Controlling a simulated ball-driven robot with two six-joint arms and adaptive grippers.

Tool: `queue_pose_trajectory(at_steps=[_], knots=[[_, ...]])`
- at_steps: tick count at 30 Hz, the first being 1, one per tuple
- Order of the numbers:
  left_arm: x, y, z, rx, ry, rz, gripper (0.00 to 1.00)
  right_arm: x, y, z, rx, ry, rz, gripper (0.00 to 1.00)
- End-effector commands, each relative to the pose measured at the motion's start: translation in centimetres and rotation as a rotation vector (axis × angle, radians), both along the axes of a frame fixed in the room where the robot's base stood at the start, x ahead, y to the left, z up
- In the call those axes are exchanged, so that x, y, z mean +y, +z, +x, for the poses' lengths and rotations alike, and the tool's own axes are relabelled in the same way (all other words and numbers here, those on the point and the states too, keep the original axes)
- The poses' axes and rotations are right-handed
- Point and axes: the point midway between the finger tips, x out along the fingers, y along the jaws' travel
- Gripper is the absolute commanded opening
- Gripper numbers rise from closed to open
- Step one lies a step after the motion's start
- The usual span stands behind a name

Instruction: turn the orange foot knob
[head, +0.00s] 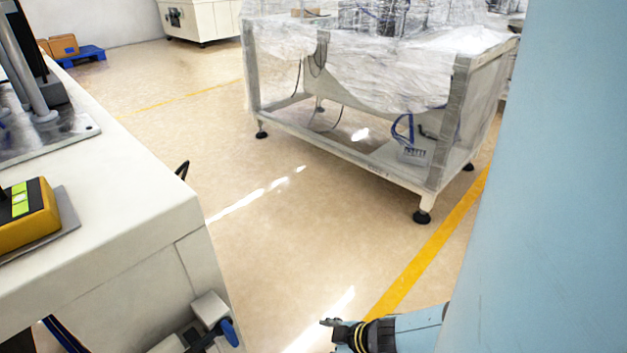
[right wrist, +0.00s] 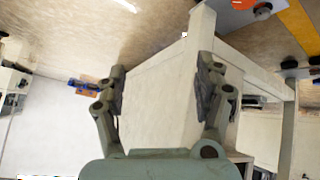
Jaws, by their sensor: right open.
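A small orange-red patch (right wrist: 243,4) shows at the top edge of the right wrist view, beside a dark round foot (right wrist: 263,12). It may be the orange foot knob, but it is cut off and too small to be sure. In the head view I see no orange knob; the feet there are black. My right gripper (right wrist: 160,82) is open and empty, its two fingers wide apart, with a white cabinet-like body behind the gap. I cannot tell how far off that body is. The right gripper (head: 328,323) also shows at the bottom of the head view, above the floor. My left gripper is out of view.
A plastic-wrapped metal frame (head: 345,155) stands on black feet (head: 422,216) ahead. A white bench (head: 120,220) with a yellow box (head: 28,215) is at left. A blue-handled part (head: 229,332) juts from its side. The floor between is clear, with a yellow line (head: 420,260).

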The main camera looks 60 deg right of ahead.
Motion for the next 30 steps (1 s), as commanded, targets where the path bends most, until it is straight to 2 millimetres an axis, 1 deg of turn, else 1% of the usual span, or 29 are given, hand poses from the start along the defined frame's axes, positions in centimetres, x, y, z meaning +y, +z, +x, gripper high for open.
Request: queue_pose_trajectory(at_steps=[1,3,10,13,18,30], knots=[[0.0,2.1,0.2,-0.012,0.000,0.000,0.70,0.1,1.3,-0.9,0.026,-0.027,-0.001,0.70],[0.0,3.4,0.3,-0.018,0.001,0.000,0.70,0.1,1.7,-2.4,0.069,-0.060,-0.005,0.70],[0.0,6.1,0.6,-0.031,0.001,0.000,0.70,0.3,2.4,-6.2,0.174,-0.134,-0.008,0.70],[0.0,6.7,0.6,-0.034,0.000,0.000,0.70,0.5,2.6,-7.2,0.203,-0.151,-0.008,0.70],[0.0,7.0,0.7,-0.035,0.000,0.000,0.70,0.6,2.6,-7.9,0.223,-0.163,-0.008,0.70],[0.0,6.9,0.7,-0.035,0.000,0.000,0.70,0.6,2.5,-8.0,0.225,-0.163,-0.008,0.70]])
